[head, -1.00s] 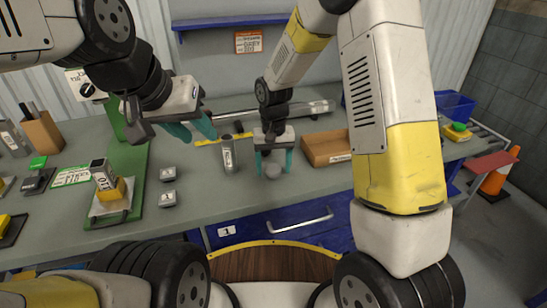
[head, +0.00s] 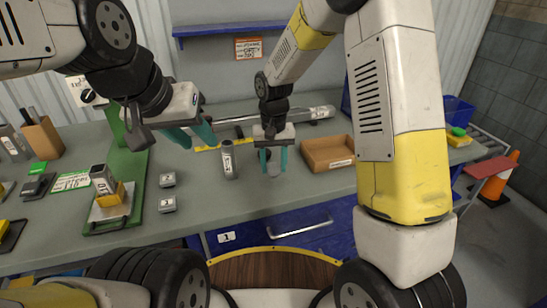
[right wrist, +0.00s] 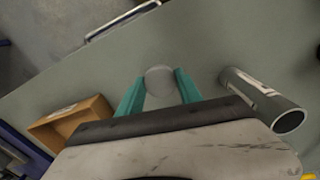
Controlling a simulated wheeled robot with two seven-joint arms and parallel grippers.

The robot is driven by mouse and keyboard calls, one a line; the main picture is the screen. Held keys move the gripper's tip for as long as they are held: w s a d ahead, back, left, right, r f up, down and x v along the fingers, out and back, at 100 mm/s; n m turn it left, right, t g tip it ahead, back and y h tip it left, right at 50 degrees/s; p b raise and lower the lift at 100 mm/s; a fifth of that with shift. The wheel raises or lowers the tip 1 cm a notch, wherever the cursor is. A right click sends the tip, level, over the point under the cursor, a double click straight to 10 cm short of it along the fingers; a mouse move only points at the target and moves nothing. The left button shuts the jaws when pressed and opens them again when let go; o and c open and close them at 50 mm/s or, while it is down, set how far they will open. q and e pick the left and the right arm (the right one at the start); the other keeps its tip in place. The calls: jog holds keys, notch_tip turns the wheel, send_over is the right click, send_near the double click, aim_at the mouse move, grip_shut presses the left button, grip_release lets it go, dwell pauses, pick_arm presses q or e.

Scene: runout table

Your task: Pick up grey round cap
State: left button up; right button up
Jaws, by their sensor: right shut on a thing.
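The grey round cap (head: 273,170) is between the teal fingertips of my right gripper (head: 273,166), at the front part of the grey bench. In the right wrist view the cap (right wrist: 160,80) shows as a pale disc with a finger of the right gripper (right wrist: 160,88) on each side. The right gripper is shut on it. I cannot tell whether the cap is clear of the bench top. My left gripper (head: 202,143) hangs above the bench to the left, its teal fingers apart and nothing between them.
A grey labelled cylinder (head: 228,160) stands close left of the right gripper. An open brown box (head: 328,153) lies to its right. A metal rail (head: 300,115) lies behind.

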jog(key=s+d+r, duration=0.1)
jog(key=s+d, duration=0.1)
jog(key=s, duration=0.5)
jog(key=s+d+r, duration=0.1)
jog(key=s+d, duration=0.1)
jog(key=s, duration=0.6)
jog(key=shift+s+d+r, duration=0.15)
jog(key=shift+d, duration=0.2)
